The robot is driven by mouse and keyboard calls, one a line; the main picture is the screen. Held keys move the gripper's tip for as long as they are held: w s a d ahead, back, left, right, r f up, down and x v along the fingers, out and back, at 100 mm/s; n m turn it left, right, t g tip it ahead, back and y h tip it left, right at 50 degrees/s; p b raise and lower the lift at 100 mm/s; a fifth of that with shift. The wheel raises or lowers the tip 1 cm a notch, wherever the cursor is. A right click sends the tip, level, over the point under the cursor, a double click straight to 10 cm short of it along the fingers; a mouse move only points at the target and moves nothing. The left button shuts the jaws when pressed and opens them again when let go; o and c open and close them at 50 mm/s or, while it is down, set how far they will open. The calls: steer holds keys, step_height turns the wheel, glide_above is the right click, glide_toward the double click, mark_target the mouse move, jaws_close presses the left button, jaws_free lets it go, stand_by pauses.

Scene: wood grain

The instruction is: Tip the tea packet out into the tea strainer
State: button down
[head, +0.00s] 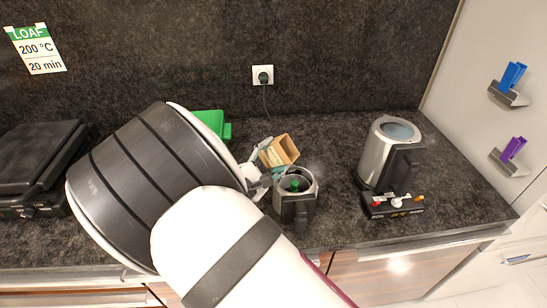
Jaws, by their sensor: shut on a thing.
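A small brown open-topped box, which looks like the tea packet (284,150), is held at the end of my arm, tilted with its opening to the upper right. My gripper (263,158) is shut on it; the fingers are partly hidden by the packet and my arm. Just below and to the right stands a steel vessel with a dark handle (300,206). A round opening, possibly the tea strainer (296,180), is at its top, with a small green patch inside. I cannot tell whether the packet's edge is over the rim, or what is inside the packet.
A steel kettle (378,150) stands to the right, behind a small black block with coloured knobs (393,206). A black appliance (40,160) is at far left. A green object (213,122) is partly behind my arm. A cord hangs from the wall socket (263,76).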

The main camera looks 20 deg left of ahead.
steer(key=n, duration=0.4)
steer(key=shift+d+r+p, duration=0.15)
steer(key=shift+d+p, duration=0.05)
steer(key=shift+p, duration=0.2)
steer(key=n, duration=0.1)
steer(key=d+n, duration=0.1)
steer(key=n, duration=0.1)
steer(key=shift+n+p, duration=0.3)
steer(key=shift+p, duration=0.1)
steer(key=shift+f+n, duration=0.2)
steer(key=shift+n, duration=0.1)
steer(key=shift+d+f+n, duration=0.25)
steer(key=shift+d+n, duration=0.2)
steer(key=shift+n, duration=0.65)
steer(key=shift+r, duration=0.1)
